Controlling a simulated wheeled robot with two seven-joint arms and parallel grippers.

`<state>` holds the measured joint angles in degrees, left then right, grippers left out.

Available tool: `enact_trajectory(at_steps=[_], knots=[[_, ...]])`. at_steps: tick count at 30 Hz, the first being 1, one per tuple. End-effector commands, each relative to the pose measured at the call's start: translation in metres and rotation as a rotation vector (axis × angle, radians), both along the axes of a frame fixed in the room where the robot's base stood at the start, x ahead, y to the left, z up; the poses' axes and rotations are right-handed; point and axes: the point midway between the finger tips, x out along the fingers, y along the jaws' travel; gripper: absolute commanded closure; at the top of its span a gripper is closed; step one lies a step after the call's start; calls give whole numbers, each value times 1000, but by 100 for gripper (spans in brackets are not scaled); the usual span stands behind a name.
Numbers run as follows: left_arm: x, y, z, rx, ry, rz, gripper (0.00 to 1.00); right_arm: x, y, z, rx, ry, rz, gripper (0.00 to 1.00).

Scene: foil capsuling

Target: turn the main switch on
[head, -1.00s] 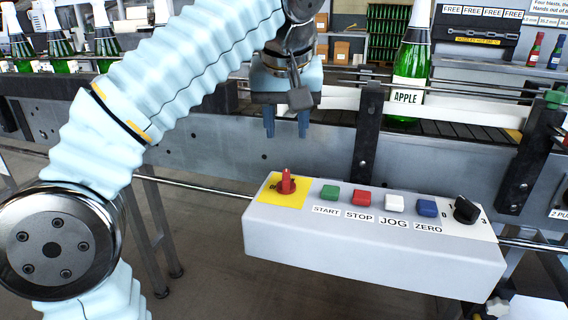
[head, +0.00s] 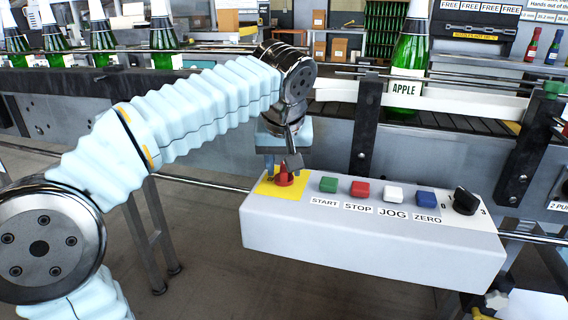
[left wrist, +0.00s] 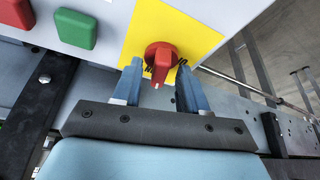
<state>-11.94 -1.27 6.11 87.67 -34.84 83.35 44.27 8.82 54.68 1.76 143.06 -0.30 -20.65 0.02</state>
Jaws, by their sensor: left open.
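The main switch is a red rotary knob (head: 284,178) on a yellow plate (head: 292,191) at the left end of the white control box (head: 370,238). In the left wrist view the red knob (left wrist: 161,59) shows with a pale mark at its lower edge. My left gripper (head: 282,168) is open at the knob, fingers pointing down. In the left wrist view its blue fingers (left wrist: 159,84) stand either side of the knob, their tips close to it. I cannot tell whether they touch it. My right gripper is not in view.
Right of the switch on the box are a green START button (head: 328,185), a red STOP (head: 360,189), a white JOG (head: 393,194), a blue ZERO (head: 427,199) and a black selector (head: 466,201). The conveyor with green bottles (head: 412,50) runs behind.

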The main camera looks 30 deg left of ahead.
Motion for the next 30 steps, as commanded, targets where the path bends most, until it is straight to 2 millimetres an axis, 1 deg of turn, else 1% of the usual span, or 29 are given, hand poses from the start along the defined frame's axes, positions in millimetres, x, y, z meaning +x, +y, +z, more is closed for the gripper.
enact_trajectory(at_steps=[1,9,10,15,24,30], knots=[[0,0,0,0,0,0,57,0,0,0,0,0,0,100],[0,0,0,0,0,0,99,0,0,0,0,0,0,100],[0,0,0,0,0,0,100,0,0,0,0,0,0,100],[0,0,1,0,0,-17,100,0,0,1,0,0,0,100],[-1,2,2,0,0,-261,100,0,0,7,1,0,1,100],[0,2,1,1,-2,-286,100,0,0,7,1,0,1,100]])
